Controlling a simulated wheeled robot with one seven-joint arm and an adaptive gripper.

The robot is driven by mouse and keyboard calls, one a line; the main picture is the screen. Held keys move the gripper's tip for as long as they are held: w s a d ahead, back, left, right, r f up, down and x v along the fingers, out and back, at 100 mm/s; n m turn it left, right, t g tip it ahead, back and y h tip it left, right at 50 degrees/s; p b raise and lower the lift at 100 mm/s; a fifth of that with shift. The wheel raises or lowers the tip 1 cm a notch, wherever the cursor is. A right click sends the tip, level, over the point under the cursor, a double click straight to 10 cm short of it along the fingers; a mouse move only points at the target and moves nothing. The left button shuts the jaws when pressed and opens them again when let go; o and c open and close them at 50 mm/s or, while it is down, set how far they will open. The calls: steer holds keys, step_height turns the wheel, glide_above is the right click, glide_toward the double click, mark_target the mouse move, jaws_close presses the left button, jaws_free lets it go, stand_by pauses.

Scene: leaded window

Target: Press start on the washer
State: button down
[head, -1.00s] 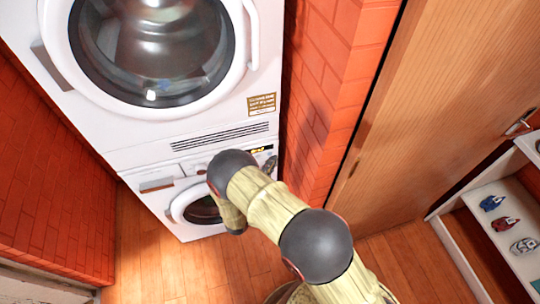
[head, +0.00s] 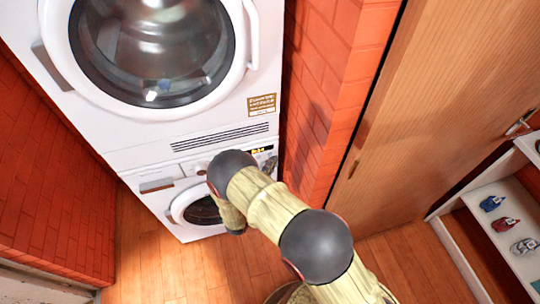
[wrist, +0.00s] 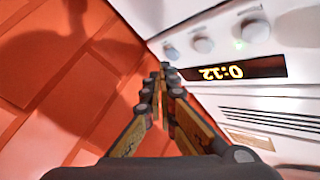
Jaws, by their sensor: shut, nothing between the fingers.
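The washer (head: 180,226) is the lower white machine in the head view, with a round door partly hidden by my arm. Its panel has a lit yellow display (head: 259,150). In the wrist view the display (wrist: 228,72) shows upside-down digits that read about 0:12. Round white buttons or knobs (wrist: 203,44) stand in a row beside it, with a small green light near one. My gripper (wrist: 163,68) is shut and empty. Its fingertips are at the panel's edge, close to the end knob (wrist: 170,52); I cannot tell whether they touch.
A second white machine (head: 215,120) with a large round door is stacked above the washer. A red brick wall (head: 325,90) rises close on the right, and also fills the left of the wrist view. A wooden door (head: 440,100) and shoe shelf (head: 480,200) are further right.

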steer(key=shift+w, duration=0.1)
stand_by(0.3)
steer(key=shift+w+a, duration=0.1)
steer(key=shift+w, duration=0.2)
